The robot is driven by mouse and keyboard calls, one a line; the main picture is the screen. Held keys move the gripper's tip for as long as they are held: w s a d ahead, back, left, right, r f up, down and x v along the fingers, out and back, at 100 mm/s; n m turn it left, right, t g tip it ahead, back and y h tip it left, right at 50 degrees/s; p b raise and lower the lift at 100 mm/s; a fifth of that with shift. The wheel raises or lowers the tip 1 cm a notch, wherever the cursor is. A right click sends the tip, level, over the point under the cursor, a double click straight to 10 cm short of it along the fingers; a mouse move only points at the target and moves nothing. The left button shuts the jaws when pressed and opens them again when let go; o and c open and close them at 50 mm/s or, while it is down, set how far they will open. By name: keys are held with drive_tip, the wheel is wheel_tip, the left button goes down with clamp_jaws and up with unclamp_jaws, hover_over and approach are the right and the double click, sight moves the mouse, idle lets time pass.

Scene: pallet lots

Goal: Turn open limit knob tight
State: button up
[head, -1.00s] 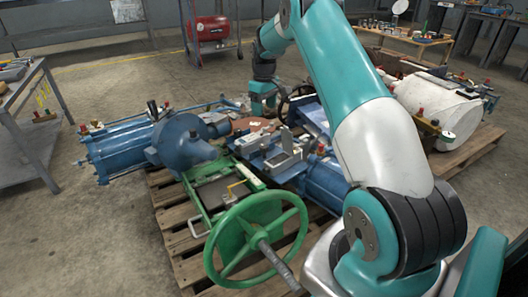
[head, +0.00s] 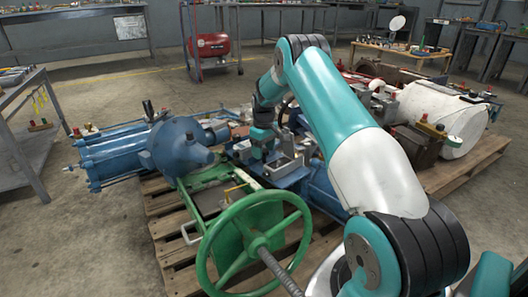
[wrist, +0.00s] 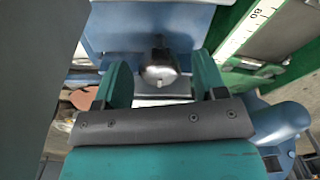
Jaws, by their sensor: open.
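A rounded metallic knob (wrist: 161,68) shows in the wrist view, on a blue-grey housing (wrist: 130,22). I cannot read any label on it. My gripper (wrist: 160,82) has its two teal fingers apart, one on each side of the knob. The picture does not tell whether they touch it. In the head view my gripper (head: 263,147) is low over the grey and blue actuator assembly (head: 285,168) on the pallet. The knob cannot be made out there.
A large green handwheel (head: 254,243) stands in front on a green frame. A blue cylinder (head: 115,158) with a domed end lies at left, and a white cylinder (head: 440,115) at back right. A wooden pallet (head: 165,235) is underneath. Bare floor lies at left.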

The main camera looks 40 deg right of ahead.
drive_tip(key=c, duration=0.9)
